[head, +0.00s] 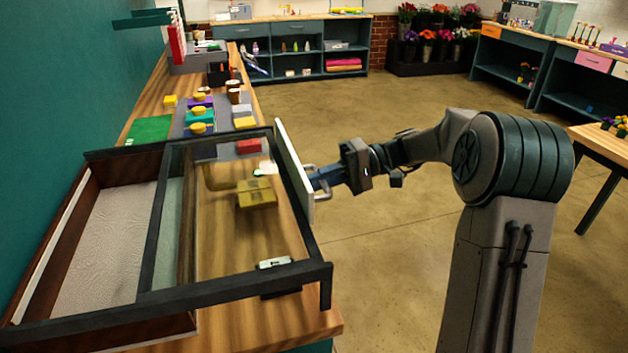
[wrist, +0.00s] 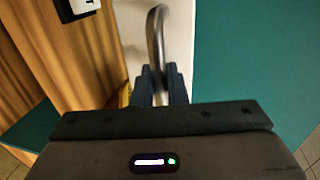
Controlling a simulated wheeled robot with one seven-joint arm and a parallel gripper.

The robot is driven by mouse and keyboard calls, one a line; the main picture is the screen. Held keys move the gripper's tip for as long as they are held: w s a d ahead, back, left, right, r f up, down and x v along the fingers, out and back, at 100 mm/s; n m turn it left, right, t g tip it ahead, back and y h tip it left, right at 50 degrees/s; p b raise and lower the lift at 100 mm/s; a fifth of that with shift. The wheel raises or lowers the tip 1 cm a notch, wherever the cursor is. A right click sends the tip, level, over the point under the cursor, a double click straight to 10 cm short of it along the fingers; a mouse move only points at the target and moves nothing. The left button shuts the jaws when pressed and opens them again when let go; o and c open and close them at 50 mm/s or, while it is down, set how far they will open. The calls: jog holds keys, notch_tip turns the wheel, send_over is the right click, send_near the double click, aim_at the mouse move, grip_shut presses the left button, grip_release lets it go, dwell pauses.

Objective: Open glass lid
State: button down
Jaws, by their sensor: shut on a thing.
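A low, dark-framed case (head: 240,293) stands on the wooden counter in the head view. Its glass lid, a clear pane (head: 215,215) in a dark frame, covers the right part, with wood and a yellow block seen through it. A white upright panel (head: 293,170) stands at the right side of the frame and bears a metal handle (wrist: 155,35). My gripper (head: 316,180) reaches in from the right and is shut on this handle. In the wrist view the blue fingers (wrist: 160,86) clasp the bar from both sides. The exact finger contact is partly hidden by my wrist.
The left part of the case shows a pale patterned bottom (head: 105,245). A small white-and-black device (head: 275,263) is near the front edge. Colored blocks, cups and a green mat (head: 150,130) lie farther back on the counter. The floor (head: 370,235) around my arm is clear.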

jog(key=c, duration=1.8)
grip_release()
jog(key=shift+d, duration=0.1)
jog(key=v, duration=1.3)
jog(key=shift+w+d+r+b, duration=0.15)
jog(key=shift+w+d+b, duration=0.05)
jog(key=shift+d+b, duration=0.2)
jog(key=shift+a, duration=0.1)
